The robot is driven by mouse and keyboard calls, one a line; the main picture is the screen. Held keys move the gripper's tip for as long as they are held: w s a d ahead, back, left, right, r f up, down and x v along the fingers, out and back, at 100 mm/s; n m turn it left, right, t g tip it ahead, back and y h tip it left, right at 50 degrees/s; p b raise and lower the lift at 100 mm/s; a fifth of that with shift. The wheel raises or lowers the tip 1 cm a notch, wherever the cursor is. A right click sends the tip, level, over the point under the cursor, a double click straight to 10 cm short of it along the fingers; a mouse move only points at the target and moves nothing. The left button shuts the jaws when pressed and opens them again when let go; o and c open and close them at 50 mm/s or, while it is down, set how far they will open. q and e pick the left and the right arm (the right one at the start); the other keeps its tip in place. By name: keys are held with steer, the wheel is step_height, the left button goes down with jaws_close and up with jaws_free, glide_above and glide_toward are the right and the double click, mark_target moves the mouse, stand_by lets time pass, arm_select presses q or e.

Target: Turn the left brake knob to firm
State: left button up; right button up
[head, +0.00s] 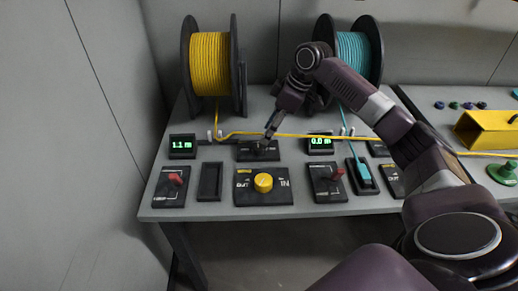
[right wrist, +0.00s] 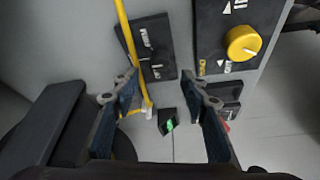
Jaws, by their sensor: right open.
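A dark panel (head: 243,153) with white lettering lies behind the yellow knob panel. It also shows in the right wrist view (right wrist: 161,68), with a small dark knob (right wrist: 148,46) on it. I take this as the left brake knob; its setting is too small to read. My right gripper (head: 268,138) is over this panel and partly hides it in the head view. In the right wrist view its two fingers (right wrist: 160,84) are apart with nothing between them, and the knob lies beyond the fingertips. My left gripper is not in view.
A yellow line runs from the yellow spool (head: 210,64) past the panel. The yellow knob (head: 263,183) stands in front. Displays read 1.1 m (head: 182,145) and 0.0 m (head: 320,143). A teal spool (head: 354,56) stands behind my arm.

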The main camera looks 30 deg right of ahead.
mark_target(258, 147)
steer(key=x, duration=0.6)
steer(key=shift+f, duration=0.1)
steer(key=shift+w+a+f, duration=0.15)
steer(key=shift+w+f, duration=0.05)
steer(key=shift+f, duration=0.3)
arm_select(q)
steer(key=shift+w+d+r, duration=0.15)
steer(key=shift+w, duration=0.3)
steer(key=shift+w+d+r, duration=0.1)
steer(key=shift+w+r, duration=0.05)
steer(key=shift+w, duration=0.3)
arm_select(e)
steer(key=shift+c, duration=0.2)
